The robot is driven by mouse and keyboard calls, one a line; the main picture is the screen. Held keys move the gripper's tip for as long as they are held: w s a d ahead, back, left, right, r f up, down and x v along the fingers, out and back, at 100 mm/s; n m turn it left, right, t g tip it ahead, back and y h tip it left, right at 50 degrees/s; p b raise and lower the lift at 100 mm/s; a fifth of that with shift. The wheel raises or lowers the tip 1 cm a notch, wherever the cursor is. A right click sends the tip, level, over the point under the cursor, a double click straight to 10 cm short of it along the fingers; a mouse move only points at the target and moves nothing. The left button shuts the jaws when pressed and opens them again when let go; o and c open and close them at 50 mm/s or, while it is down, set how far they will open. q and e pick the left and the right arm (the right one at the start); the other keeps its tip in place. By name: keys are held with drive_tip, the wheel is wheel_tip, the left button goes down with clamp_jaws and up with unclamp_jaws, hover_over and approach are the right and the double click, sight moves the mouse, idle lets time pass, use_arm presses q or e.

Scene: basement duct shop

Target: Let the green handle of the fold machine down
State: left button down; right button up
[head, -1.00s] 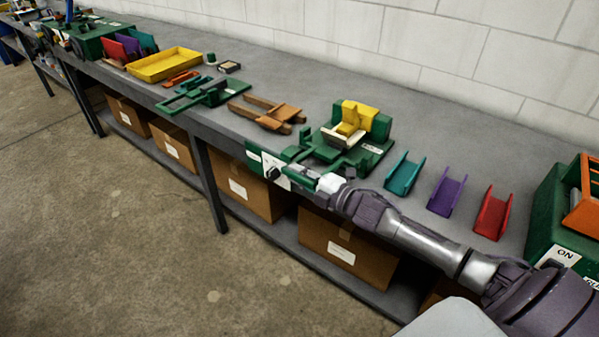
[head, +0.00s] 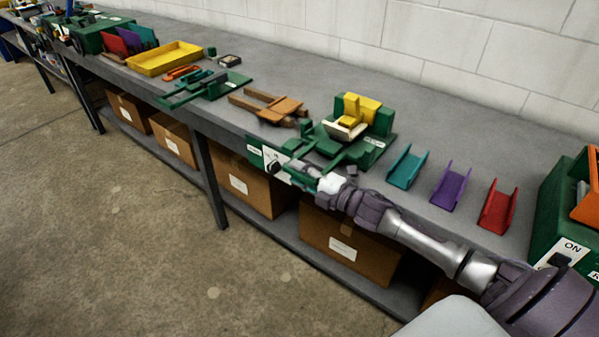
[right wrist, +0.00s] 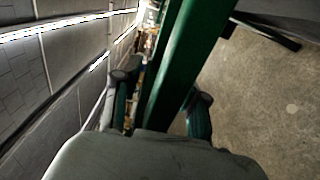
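The fold machine (head: 378,147) is green, with yellow blocks and a cream piece on top, and stands at the bench's front edge. My right gripper (head: 296,176) is at its front left, just over the bench edge. In the right wrist view a long green bar (right wrist: 182,65), apparently the handle, runs between the two fingers of my right gripper (right wrist: 162,88). A gap shows between the left finger and the bar; contact on the right side is unclear. The gripper hides part of the handle in the head view. My left gripper is not in view.
Teal (head: 407,168), purple (head: 450,188) and red (head: 497,208) channels stand right of the machine. A green box with an ON label (head: 562,222) is at far right. A wooden fork-shaped piece (head: 270,106) lies left. Cardboard boxes (head: 345,240) sit on the shelf below.

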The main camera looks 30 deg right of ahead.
drive_tip(key=shift+r, duration=0.1)
drive_tip(key=v, duration=1.2)
idle(0.4)
